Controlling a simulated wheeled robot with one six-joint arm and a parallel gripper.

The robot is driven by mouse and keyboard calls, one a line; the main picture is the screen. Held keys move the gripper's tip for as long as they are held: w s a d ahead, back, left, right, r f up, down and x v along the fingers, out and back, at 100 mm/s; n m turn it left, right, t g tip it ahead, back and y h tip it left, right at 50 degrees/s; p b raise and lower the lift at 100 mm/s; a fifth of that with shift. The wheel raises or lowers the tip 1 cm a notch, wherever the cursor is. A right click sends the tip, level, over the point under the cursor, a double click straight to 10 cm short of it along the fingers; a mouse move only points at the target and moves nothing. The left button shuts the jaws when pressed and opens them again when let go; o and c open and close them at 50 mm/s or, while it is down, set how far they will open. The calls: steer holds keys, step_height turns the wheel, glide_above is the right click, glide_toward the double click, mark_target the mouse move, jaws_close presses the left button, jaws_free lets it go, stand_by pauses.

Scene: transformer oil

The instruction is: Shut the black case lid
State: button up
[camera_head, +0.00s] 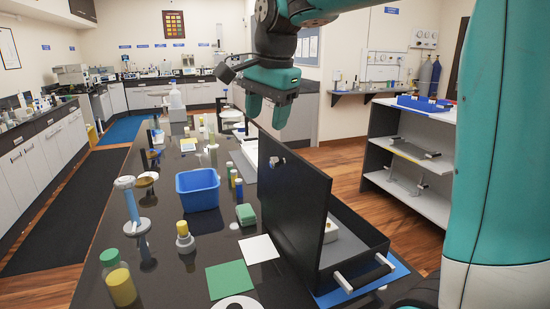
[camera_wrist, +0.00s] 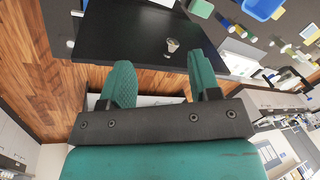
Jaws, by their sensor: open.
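The black case (camera_head: 372,262) lies open on the near right of the dark table. Its black lid (camera_head: 292,205) stands raised on the left side of the case, and a small pale object shows inside the case. A small grey fitting (camera_head: 276,161) shows near the lid's upper edge. My gripper (camera_head: 267,113) is open and empty, above and beyond the lid's top edge, apart from it. In the wrist view the lid (camera_wrist: 115,32) spreads dark beyond my fingers (camera_wrist: 163,75), and the grey fitting (camera_wrist: 172,45) lies between the fingertips in the picture.
A blue bin (camera_head: 197,190), a green block (camera_head: 246,214) and several bottles stand left of the case. A white shelf unit (camera_head: 410,150) stands to the right. A blue mat (camera_head: 330,298) lies under the case. The space above the open case is clear.

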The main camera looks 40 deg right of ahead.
steer(key=w+d+r+m, duration=0.2)
steer(key=d+r+m, duration=0.1)
steer(key=d+m, duration=0.3)
steer(key=p, duration=0.3)
glide_toward(276, 158)
steer(key=shift+h, duration=0.4)
steer(key=x, duration=1)
steer(key=shift+w+a+f, duration=0.1)
steer(key=shift+a, duration=0.3)
steer(key=shift+c, duration=0.5)
jaws_close()
